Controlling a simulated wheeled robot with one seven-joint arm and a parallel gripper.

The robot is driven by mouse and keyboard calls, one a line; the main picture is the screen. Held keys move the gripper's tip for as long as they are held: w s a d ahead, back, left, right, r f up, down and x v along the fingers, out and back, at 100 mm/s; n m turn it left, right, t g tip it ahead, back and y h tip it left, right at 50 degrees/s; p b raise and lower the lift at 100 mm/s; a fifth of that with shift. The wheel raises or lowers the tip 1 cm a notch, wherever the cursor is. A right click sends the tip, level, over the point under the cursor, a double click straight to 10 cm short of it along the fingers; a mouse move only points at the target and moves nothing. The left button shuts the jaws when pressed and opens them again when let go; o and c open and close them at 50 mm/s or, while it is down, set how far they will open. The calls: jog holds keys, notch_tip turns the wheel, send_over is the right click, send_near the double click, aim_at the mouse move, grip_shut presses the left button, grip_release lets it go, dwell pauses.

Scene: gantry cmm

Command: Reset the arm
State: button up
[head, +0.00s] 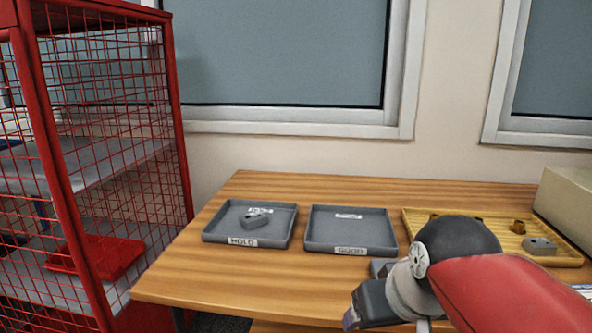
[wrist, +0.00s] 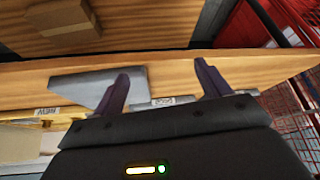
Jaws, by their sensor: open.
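My arm comes in from the lower right in the head view, with a red sleeve-like link and a dark round joint. It is bent, and my gripper (head: 366,304) hangs low over the table's front edge, partly hidden by the arm. In the wrist view my gripper (wrist: 163,84) shows two dark fingers spread apart with nothing between them. The gripper is open and empty.
On the wooden table (head: 200,290), a HOLD tray (head: 220,222) holds one grey part (head: 255,217). A yellow tray (head: 418,214) with parts is partly behind my arm. A beige box (head: 568,205) stands right; a red mesh cage (head: 175,120) stands left.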

jog(key=s+d+f+b, duration=0.1)
jog(key=s+f+b, duration=0.1)
jog(key=f, duration=0.4)
jog(key=s+d+f+m+h+b, duration=0.1)
jog(key=s+d+f+b, duration=0.1)
jog(key=f, duration=0.5)
jog(key=shift+s+m+b, duration=0.3)
jog(key=shift+s+b, duration=0.15)
jog(key=shift+s, duration=0.55)
jog(key=shift+c, duration=0.4)
